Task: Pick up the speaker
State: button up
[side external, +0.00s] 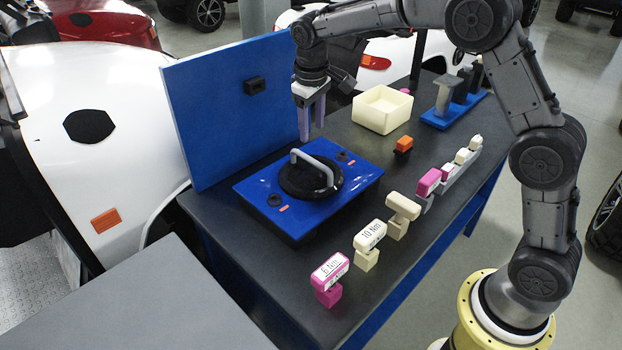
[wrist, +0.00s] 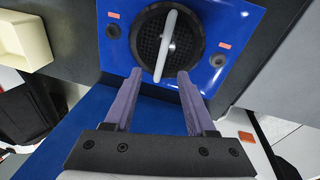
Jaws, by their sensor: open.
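The speaker (side external: 308,184) is a round black disc with a grey bar handle (side external: 313,165) across its top. It sits in a blue plate (side external: 258,196) on the dark table. In the wrist view the speaker (wrist: 152,48) is at the top, with its pale handle (wrist: 166,45) running nearly up and down the picture. My gripper (side external: 310,138) points down above the back of the blue plate, apart from the handle. In the wrist view its two purple fingers (wrist: 160,75) are spread wide with nothing between them, and the handle's near end shows just beyond the gap.
A blue upright panel (side external: 225,105) stands behind the plate. A cream bin (side external: 382,108) is at the back right, near an orange-and-black block (side external: 403,145). Several labelled pink and cream blocks (side external: 330,266) line the front edge. A blue stand (side external: 455,108) is at the far right.

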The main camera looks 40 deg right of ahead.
aim_at(311, 159)
jog(key=f, duration=0.5)
jog(key=shift+w+d+f, duration=0.3)
jog(key=shift+d+f, duration=0.05)
jog(key=shift+f, duration=0.05)
jog(key=shift+w+f, duration=0.15)
jog(key=shift+f, duration=1.2)
jog(key=shift+w+f, duration=0.15)
jog(key=shift+f, duration=1.15)
jog(key=shift+f, duration=0.2)
grip_shut()
